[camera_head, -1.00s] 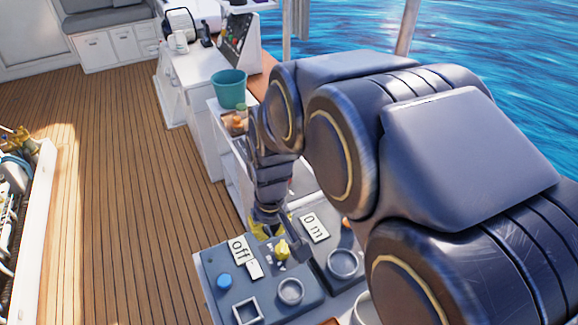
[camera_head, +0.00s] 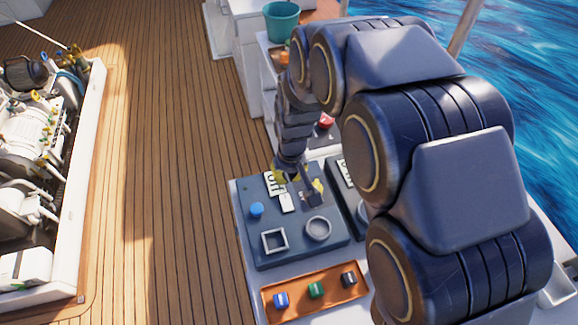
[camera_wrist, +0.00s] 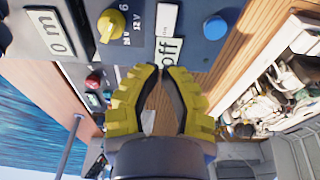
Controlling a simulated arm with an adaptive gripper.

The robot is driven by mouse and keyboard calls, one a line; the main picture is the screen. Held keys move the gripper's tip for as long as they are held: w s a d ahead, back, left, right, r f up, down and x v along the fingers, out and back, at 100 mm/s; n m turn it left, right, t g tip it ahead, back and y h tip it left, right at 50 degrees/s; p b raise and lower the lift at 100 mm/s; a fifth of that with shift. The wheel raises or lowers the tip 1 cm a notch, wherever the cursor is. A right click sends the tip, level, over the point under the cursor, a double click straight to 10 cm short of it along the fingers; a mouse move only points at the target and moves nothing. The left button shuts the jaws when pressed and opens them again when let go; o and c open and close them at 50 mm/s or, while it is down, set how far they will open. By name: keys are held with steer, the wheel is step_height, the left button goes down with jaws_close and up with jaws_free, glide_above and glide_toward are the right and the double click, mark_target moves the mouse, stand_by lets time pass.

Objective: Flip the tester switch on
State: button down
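The tester is a dark blue-grey panel (camera_head: 262,226) with a white "off" display (camera_head: 273,184), which reads "off" in the wrist view (camera_wrist: 168,52). A small white plate (camera_head: 288,203), possibly the switch, sits beside it and also shows in the wrist view (camera_wrist: 166,19). A yellow knob (camera_wrist: 111,24) with voltage marks is left of these in the wrist view; a blue button (camera_head: 256,209) is on the other side. My gripper (camera_wrist: 163,70) has yellow fingers whose tips are together or nearly so, empty, appearing over the "off" display. Contact is unclear.
A second panel with a "0 m" display (camera_wrist: 56,32) adjoins the tester. An orange tray (camera_head: 336,284) with several small coloured blocks lies in front. A red button (camera_head: 327,121) and a teal bucket (camera_head: 282,22) are behind. The open engine hatch (camera_head: 70,200) is at left.

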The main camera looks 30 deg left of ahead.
mark_target(287, 193)
steer(key=f, duration=0.5)
steer(key=w+a+f, duration=0.1)
steer(key=f, duration=0.2)
steer(key=shift+f, duration=0.2)
steer(key=shift+w+a+f, duration=0.15)
steer(key=shift+f, duration=0.1)
steer(key=shift+f+g+h, duration=0.15)
steer(key=shift+g+h, duration=0.15)
steer(key=shift+r, duration=0.2)
steer(key=shift+r, duration=0.65)
steer(key=shift+r, duration=0.1)
